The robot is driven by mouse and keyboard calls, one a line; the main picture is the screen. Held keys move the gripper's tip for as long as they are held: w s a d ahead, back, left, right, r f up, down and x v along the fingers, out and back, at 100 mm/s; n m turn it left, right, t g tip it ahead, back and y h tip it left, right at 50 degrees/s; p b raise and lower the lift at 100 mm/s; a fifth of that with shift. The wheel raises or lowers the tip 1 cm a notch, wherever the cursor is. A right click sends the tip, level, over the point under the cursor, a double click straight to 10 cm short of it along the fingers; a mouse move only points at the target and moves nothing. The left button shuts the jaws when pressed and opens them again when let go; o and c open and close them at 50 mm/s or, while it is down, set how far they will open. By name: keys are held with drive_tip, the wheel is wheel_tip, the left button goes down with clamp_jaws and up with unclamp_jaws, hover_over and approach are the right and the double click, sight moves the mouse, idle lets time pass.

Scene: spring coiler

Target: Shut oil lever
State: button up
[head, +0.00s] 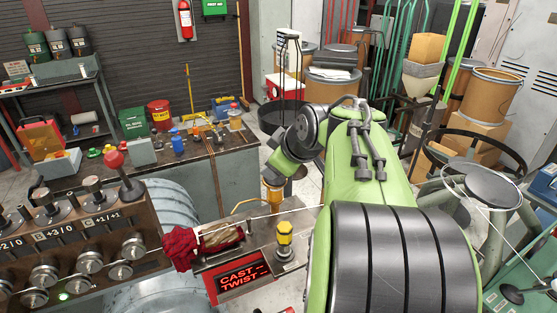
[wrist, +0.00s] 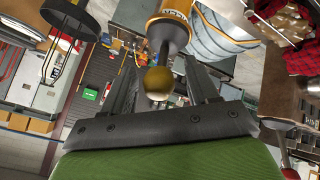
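The oil lever shows in the wrist view as a short stem with an olive-yellow ball knob (wrist: 158,83). It comes off an orange-bodied oiler (wrist: 174,12) with a pale metal end. In the head view the amber oiler (head: 273,193) stands just below my green hand, and its lever is hidden there. My gripper (wrist: 161,76) is open, with dark fingers to the left and right of the knob. I see gaps between the knob and both fingers. How deep the knob sits between them I cannot tell.
The control panel (head: 85,245) with knobs is at the left. A workbench (head: 235,170) with bottles and tools stands behind.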

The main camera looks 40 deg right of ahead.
drive_tip(key=p+v, duration=0.4)
drive_tip(key=v, duration=1.1)
drive_tip(key=shift+s+r, duration=0.2)
drive_tip(key=shift+r, duration=0.1)
drive_tip(key=shift+a, duration=0.15)
